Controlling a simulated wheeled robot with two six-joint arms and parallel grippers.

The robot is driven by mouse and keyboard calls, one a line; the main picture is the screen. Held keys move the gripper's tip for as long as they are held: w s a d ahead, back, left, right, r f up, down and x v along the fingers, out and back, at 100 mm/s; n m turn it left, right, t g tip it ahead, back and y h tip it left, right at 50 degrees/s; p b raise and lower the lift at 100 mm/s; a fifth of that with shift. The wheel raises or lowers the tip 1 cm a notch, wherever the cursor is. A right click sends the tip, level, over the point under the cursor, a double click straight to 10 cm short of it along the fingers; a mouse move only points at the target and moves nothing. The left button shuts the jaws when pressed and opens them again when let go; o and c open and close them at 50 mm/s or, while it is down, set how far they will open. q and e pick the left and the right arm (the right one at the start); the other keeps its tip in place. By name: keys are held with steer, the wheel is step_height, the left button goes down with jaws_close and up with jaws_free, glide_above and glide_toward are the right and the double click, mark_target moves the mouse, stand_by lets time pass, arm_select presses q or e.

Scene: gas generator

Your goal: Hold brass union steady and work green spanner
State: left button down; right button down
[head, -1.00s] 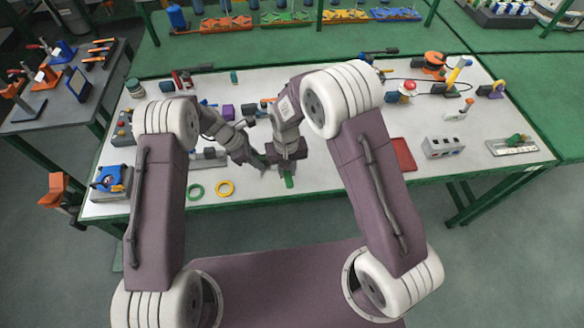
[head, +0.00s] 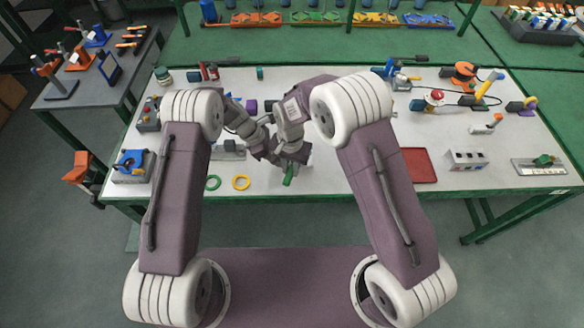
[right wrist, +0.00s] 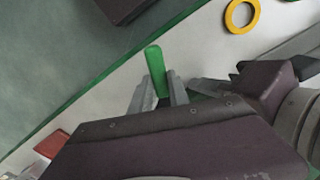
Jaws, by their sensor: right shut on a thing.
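The green spanner (head: 289,174) shows as a short green handle below my right gripper (head: 292,160), near the front edge of the white-topped table. In the right wrist view, the spanner's handle (right wrist: 156,72) sticks out between the fingers of my right gripper (right wrist: 160,100), which is shut on it. My left gripper (head: 272,153) is close beside my right one, at its left in the head view. Its fingers are mostly covered, so its grip cannot be made out. The brass union cannot be seen; the two grippers crowd the spot around the spanner.
A green ring (head: 213,183) and a yellow ring (head: 241,183) lie left of the spanner. A red tray (head: 418,166) and a grey socket box (head: 466,160) are to the right. A blue device (head: 132,163) stands at the left corner. The front strip is mostly clear.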

steer(key=shift+n, duration=0.4)
steer(key=shift+s+a, duration=0.35)
steer(key=shift+s, duration=0.5)
steer(key=shift+s+a, duration=0.3)
steer(key=shift+s, duration=0.55)
steer(key=shift+s+a, duration=0.35)
steer(key=shift+s, duration=0.5)
arm_select(q)
steer(key=c, duration=1.1)
jaws_free()
arm_select(e)
step_height(320, 180, up, 5)
arm_select(q)
steer(key=v, duration=1.2)
